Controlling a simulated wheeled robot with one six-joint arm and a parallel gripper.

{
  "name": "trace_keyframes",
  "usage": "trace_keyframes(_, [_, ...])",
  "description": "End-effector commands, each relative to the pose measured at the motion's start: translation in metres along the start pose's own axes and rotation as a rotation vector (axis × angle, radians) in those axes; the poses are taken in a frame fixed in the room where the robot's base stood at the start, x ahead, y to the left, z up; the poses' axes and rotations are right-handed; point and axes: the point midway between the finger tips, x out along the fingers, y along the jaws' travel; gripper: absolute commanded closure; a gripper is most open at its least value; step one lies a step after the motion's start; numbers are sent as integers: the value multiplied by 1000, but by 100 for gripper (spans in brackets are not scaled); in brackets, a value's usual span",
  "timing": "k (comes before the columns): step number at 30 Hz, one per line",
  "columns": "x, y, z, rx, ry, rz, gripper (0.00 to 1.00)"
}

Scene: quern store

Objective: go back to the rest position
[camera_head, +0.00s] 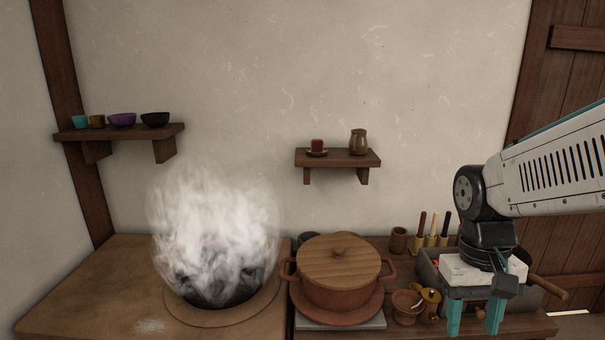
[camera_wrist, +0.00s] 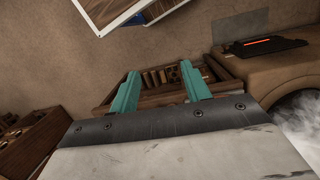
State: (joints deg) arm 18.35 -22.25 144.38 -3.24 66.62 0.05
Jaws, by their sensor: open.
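My gripper (camera_head: 474,318) is at the lower right in the head view, pointing down in front of the right-hand counter. Its two teal fingers stand apart with nothing between them. In the wrist view my gripper (camera_wrist: 157,84) is also open and empty. Behind its fingers there is a wooden crate (camera_wrist: 98,112) with several small items in it. A grey bin (camera_head: 428,268) on the counter is partly hidden behind my gripper.
A lidded clay pot (camera_head: 340,290) stands on the counter left of my gripper, with a small clay bowl (camera_head: 407,306) between them. White smoke rises from a dark round vessel (camera_head: 215,293) farther left. Two wall shelves hold cups. A wooden door (camera_head: 565,150) is at right.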

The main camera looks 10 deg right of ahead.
Motion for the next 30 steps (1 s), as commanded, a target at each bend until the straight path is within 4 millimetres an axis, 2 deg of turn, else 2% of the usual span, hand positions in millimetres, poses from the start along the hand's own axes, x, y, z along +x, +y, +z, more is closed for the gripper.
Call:
trace_keyframes(1, [-11, -14, 14, -39, 29, -8, 53])
trace_keyframes(3, [-22, -29, 30, -89, 67, -20, 53])
trace_keyframes(10, [-50, -58, 57, -236, 236, -37, 53])
trace_keyframes(15, [-56, -66, 63, -289, 276, -40, 53])
trace_keyframes(30, [-56, -66, 62, -291, 274, -39, 53])
